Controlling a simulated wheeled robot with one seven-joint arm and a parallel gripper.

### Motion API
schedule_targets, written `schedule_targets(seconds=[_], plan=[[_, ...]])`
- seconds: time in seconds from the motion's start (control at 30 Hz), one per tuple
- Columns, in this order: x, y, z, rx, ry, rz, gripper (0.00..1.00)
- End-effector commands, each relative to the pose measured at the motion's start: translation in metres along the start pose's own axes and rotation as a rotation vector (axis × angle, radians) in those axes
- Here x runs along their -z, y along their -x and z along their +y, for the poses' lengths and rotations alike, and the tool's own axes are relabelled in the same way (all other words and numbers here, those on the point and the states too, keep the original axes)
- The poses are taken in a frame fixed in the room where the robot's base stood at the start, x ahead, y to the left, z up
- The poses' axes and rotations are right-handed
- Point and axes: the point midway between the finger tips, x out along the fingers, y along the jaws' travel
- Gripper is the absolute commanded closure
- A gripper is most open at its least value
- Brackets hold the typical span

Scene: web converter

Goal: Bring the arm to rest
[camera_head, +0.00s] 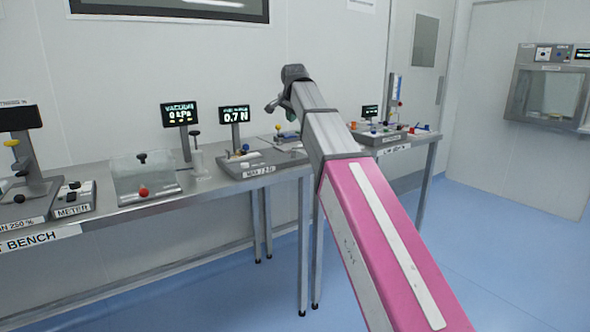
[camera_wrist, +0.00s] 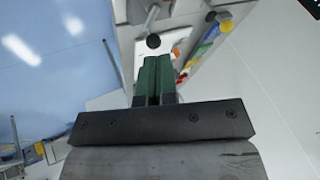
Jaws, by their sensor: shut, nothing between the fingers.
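My arm, grey and pink, reaches out over the bench from the lower right in the head view. My gripper (camera_head: 272,105) is at its far end, small and partly hidden by the wrist. In the wrist view the two green fingers of my gripper (camera_wrist: 153,62) lie side by side, shut with nothing between them. A dark round knob (camera_wrist: 153,41) appears just past the fingertips; I cannot tell its distance. The steel bench (camera_head: 130,205) runs below and behind the arm.
On the bench stand a meter box (camera_head: 72,200), a clear box with a red knob (camera_head: 145,178), a display reading 0.7 N (camera_head: 235,115) and a vacuum display (camera_head: 180,114). A glass-fronted cabinet (camera_head: 550,92) is on the right wall. The blue floor (camera_head: 500,240) at right is clear.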

Motion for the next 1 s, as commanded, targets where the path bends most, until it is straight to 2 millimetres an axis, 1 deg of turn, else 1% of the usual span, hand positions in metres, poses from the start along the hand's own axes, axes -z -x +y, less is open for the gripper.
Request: schedule_targets(seconds=[0.03, 0.23, 0.37, 0.47, 0.57, 0.67, 0.8, 0.87, 1.0], plan=[[-0.002, -0.006, 0.006, -0.005, 0.005, -0.003, 1.00], [-0.009, -0.029, 0.025, -0.025, 0.035, -0.017, 1.00], [-0.016, -0.050, 0.043, -0.043, 0.063, -0.032, 1.00], [-0.024, -0.070, 0.060, -0.059, 0.089, -0.045, 1.00], [-0.033, -0.094, 0.085, -0.080, 0.123, -0.063, 1.00], [-0.047, -0.124, 0.117, -0.106, 0.166, -0.090, 1.00], [-0.068, -0.164, 0.166, -0.141, 0.232, -0.133, 1.00], [-0.078, -0.179, 0.187, -0.154, 0.260, -0.152, 1.00], [-0.103, -0.212, 0.236, -0.182, 0.322, -0.201, 1.00]])
